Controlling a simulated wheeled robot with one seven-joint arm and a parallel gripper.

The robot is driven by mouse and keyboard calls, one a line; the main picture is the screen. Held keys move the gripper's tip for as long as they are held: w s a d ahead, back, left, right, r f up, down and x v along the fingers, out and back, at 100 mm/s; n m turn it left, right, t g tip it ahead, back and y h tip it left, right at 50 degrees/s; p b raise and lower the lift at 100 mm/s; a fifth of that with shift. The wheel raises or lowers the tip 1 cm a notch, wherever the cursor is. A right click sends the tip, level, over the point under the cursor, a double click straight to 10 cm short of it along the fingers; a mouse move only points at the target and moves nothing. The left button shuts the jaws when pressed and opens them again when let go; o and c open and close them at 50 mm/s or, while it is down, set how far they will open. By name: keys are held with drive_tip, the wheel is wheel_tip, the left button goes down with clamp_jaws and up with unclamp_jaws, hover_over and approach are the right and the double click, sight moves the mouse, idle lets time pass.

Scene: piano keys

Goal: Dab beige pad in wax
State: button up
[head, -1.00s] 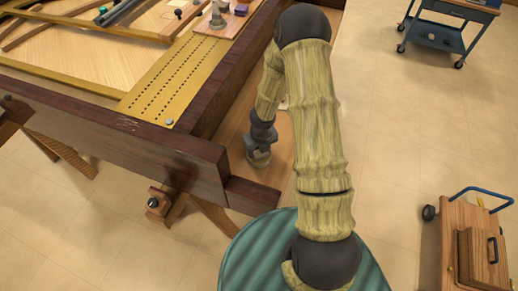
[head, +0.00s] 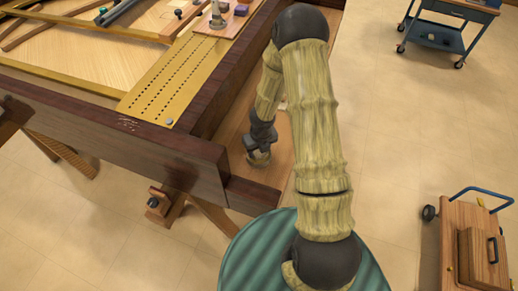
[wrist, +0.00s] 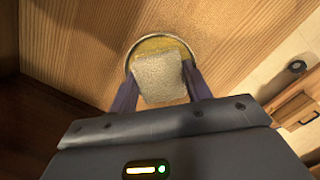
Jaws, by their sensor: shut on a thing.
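My gripper (wrist: 160,92) is shut on a beige pad (wrist: 159,77), seen in the wrist view with a dark finger on each side of it. The pad covers much of a round tin of yellowish wax (wrist: 160,45), and the wax and metal rim show above the pad. I cannot tell whether the pad touches the wax. In the head view my gripper (head: 258,158) is low over the wooden keybed, and the pad and tin are too small to make out clearly.
The dark piano case side (head: 150,140) stands left of my arm. A perforated gold plate (head: 170,80) and a small tray of items (head: 225,22) lie above left. A blue cart (head: 440,30) and a wooden trolley (head: 475,245) stand on the floor to the right.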

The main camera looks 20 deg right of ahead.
drive_tip(key=shift+r+p, duration=3.45)
drive_tip(key=shift+p, duration=0.1)
drive_tip(key=shift+r, duration=0.1)
